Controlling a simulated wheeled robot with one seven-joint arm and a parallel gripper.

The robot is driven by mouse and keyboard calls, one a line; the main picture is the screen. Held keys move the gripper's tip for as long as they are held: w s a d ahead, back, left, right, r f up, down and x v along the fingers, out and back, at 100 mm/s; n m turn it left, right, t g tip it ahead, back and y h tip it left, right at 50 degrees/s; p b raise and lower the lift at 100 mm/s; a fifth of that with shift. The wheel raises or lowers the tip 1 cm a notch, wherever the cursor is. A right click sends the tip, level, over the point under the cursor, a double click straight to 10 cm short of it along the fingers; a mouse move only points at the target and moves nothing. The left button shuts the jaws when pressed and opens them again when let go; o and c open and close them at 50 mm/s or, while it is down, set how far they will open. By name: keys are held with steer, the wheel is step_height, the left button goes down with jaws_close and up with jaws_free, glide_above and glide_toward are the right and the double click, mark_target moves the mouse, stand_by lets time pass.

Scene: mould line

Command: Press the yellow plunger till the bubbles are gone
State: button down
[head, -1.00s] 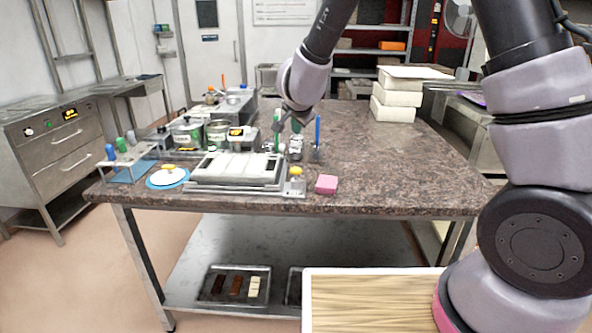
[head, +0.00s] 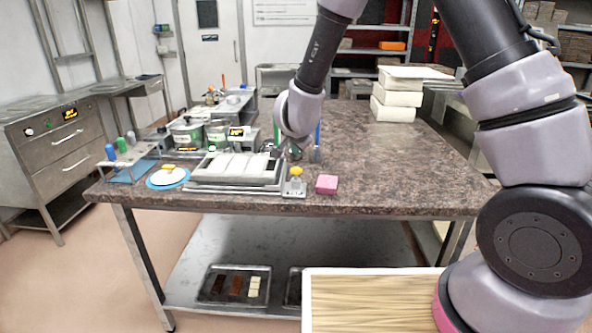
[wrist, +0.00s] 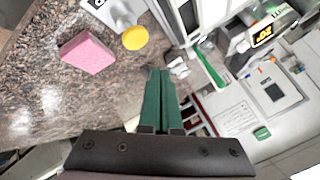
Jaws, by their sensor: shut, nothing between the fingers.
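The yellow plunger (head: 296,171) is a round yellow knob on a small metal base at the front right corner of the mould unit. It also shows in the wrist view (wrist: 135,38), up and left of my fingertips. The mould (head: 237,169) is a pale, ribbed tray beside it on the left. Any bubbles are too small to make out. My gripper (wrist: 160,72) has its two green fingers together, with nothing between them. In the head view it hangs above and behind the plunger, apart from it, its fingertips hard to see against the clutter.
A pink sponge (head: 327,184) lies just right of the plunger. A blue upright rod (head: 317,138) stands close behind my gripper. Pots (head: 187,134) and a yellow-lit display stand behind the mould.

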mark_target(295, 168)
steer(key=shift+f, duration=1.65)
stand_by(0.8)
steer(key=shift+f, duration=0.45)
steer(key=shift+f, duration=0.9)
stand_by(0.8)
stand_by(0.3)
steer(key=shift+r, duration=1.35)
steer(key=shift+r, duration=0.1)
steer(key=shift+r, duration=2.35)
